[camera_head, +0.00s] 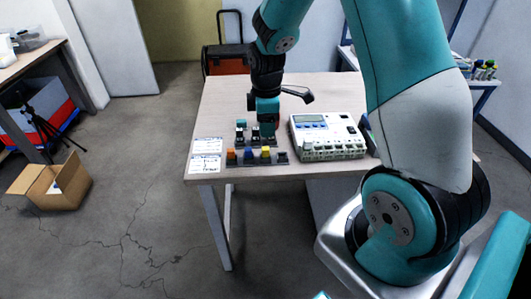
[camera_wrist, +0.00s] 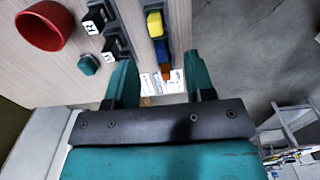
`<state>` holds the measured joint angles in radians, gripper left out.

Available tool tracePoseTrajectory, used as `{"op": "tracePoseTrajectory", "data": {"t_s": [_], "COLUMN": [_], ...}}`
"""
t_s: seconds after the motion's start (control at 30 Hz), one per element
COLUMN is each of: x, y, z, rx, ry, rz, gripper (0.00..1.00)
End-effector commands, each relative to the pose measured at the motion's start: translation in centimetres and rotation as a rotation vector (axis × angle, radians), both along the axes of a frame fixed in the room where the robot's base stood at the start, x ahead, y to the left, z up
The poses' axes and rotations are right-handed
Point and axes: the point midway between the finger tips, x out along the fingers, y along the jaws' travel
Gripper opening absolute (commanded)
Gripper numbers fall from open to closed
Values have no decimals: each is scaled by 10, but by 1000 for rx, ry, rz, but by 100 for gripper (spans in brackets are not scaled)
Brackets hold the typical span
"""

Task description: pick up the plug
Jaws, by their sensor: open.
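Small coloured pieces stand in a row on a dark strip near the table's front edge: an orange one (camera_head: 231,154), a blue one (camera_head: 248,155) and a yellow one (camera_head: 265,151), with a dark one at the right end. I cannot tell which piece is the plug. My gripper (camera_head: 268,132) points down over the table just behind this row. In the wrist view its two teal fingers (camera_wrist: 160,63) are apart with nothing held. The yellow piece (camera_wrist: 155,24) and blue piece (camera_wrist: 162,51) show between and beyond the fingers. A small teal piece (camera_wrist: 88,64) lies left of them.
A white device with a display (camera_head: 325,135) stands right of my gripper. Black labelled blocks (camera_wrist: 95,18) and a red cup (camera_wrist: 42,25) are on the left in the wrist view. White cards (camera_head: 206,145) lie at the table's left. The table's (camera_head: 230,98) back left is clear.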

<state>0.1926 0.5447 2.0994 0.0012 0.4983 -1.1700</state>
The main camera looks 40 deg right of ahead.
Motion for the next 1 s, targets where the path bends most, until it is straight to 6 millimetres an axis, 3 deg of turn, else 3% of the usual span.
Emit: {"op": "tracePoseTrajectory", "data": {"t_s": [0.2,0.47,0.7,1.0], "x": [0,2,7,7], "y": [1,0,-2,-3], "z": [-39,-58,-93,-101], "rx": [2,1,1,1], "ry": [2,2,2,-2], "rz": [0,0,0,0], "gripper": [49,49,49,49]}}
